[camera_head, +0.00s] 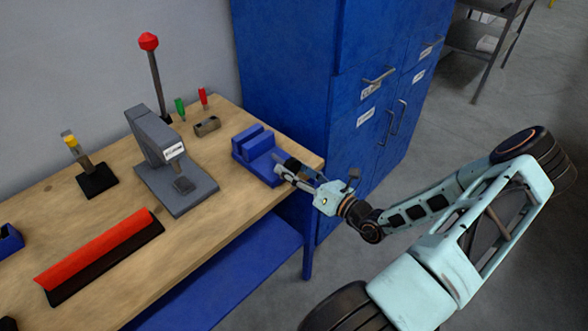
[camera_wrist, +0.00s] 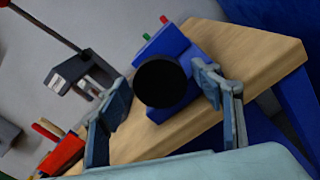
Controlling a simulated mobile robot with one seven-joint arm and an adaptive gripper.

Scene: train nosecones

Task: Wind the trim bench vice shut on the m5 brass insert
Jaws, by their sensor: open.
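The blue bench vice (camera_head: 251,143) sits near the right end of the wooden bench. It also shows in the wrist view (camera_wrist: 162,42), partly behind a dark round knob (camera_wrist: 160,83) that faces my wrist camera. My gripper (camera_head: 280,170) is at the vice's front right, by the bench edge. In the wrist view its two fingers stand apart, one on each side of the knob, with visible gaps; whether either touches it I cannot tell. I cannot make out the M5 brass insert; the knob and vice body block much of the jaw area in the wrist view.
A grey press (camera_head: 165,150) with a red-topped lever stands left of the vice. A small grey block (camera_head: 207,126) and green and red-handled tools (camera_head: 203,98) are behind. A red strip (camera_head: 98,250) lies at front left. A blue cabinet (camera_head: 290,75) rises behind the bench's right end.

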